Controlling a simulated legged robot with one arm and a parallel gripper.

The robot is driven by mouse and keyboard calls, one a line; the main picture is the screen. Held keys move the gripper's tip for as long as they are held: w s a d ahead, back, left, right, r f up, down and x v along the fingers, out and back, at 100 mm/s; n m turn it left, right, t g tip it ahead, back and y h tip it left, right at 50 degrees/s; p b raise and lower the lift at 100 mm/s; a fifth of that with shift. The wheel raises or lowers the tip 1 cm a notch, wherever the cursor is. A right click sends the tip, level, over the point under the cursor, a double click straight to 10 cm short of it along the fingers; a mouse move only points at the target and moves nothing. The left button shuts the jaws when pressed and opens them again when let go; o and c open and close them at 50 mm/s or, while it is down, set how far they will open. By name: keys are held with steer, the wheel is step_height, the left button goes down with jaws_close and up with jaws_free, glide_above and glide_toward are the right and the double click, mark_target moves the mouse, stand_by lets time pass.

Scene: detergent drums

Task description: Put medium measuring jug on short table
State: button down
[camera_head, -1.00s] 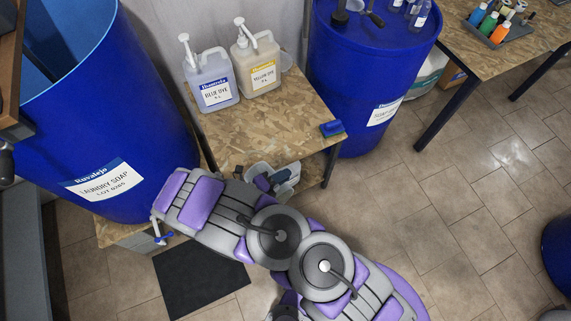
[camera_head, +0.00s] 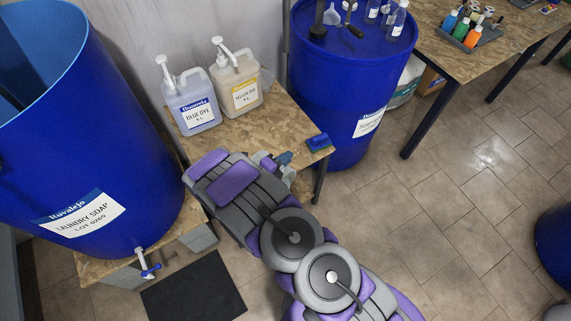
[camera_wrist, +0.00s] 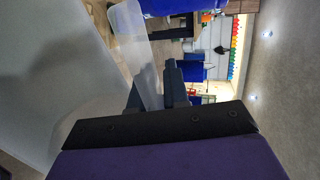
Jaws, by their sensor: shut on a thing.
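My gripper (camera_wrist: 156,88) is shut on a translucent plastic piece, which I take to be part of the medium measuring jug (camera_wrist: 128,42). In the wrist view the clear plastic spreads along the left side; its full outline and contents cannot be made out. In the head view my gripper (camera_head: 275,163) is largely hidden behind my arm, at the front edge of the short wooden table (camera_head: 282,122). The jug cannot be clearly seen there.

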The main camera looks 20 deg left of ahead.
steer(key=shift+w+d+f+b, duration=0.1)
steer(key=shift+d+f+b, duration=0.1)
steer(key=shift+f, duration=0.35)
steer(key=shift+w+d+f+b, duration=0.15)
steer(key=shift+f+b, duration=0.1)
steer(key=shift+f, duration=0.3)
steer(key=shift+d+f+b, duration=0.2)
steer(key=shift+f, duration=0.35)
steer(key=shift+a, duration=0.25)
steer(key=shift+f, duration=0.15)
steer(key=c, duration=1.6)
jaws_free()
steer(key=shift+f, duration=0.1)
steer(key=o, duration=0.5)
steer(key=shift+d, duration=0.2)
steer(key=shift+a, duration=0.15)
steer(key=shift+s+a+r, duration=0.15)
steer(key=shift+s+r, duration=0.1)
steer(key=shift+r, duration=0.1)
steer(key=p+v, duration=0.3)
steer(key=v, duration=0.8)
steer(key=shift+s, duration=0.15)
